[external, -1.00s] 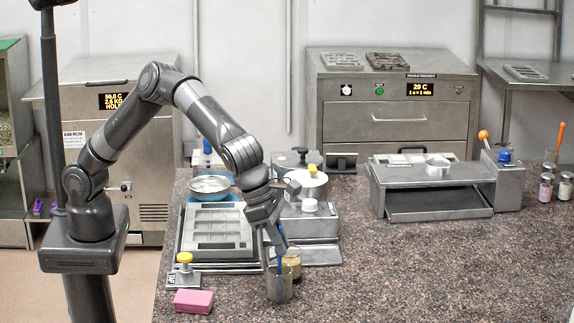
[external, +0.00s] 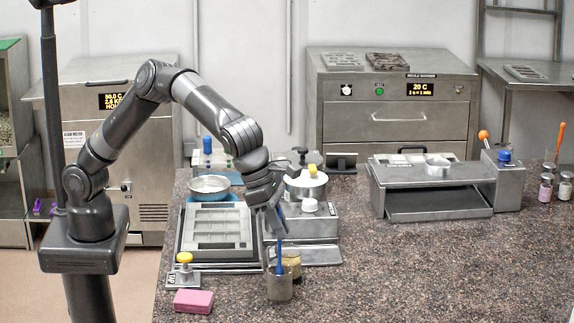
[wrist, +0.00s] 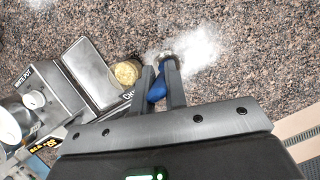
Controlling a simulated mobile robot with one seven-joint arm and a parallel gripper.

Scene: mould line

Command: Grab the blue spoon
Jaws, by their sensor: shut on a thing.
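The blue spoon (external: 279,256) stands upright with its lower end in or behind the rim of a grey cup (external: 279,288) near the counter's front. My gripper (external: 279,235) is above the cup, at the top of the spoon's handle. In the wrist view, the spoon (wrist: 157,89) shows as a blue shape between the two fingers of my gripper (wrist: 160,75), which is shut on it. The cup's rim is partly seen beyond the fingertips. The spoon's lower end is hidden.
A pink block (external: 193,301) and a yellow-knobbed stamp (external: 184,272) lie to the left. A grey mould tray (external: 216,231) is behind them. The counter to the right (external: 420,275) is clear.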

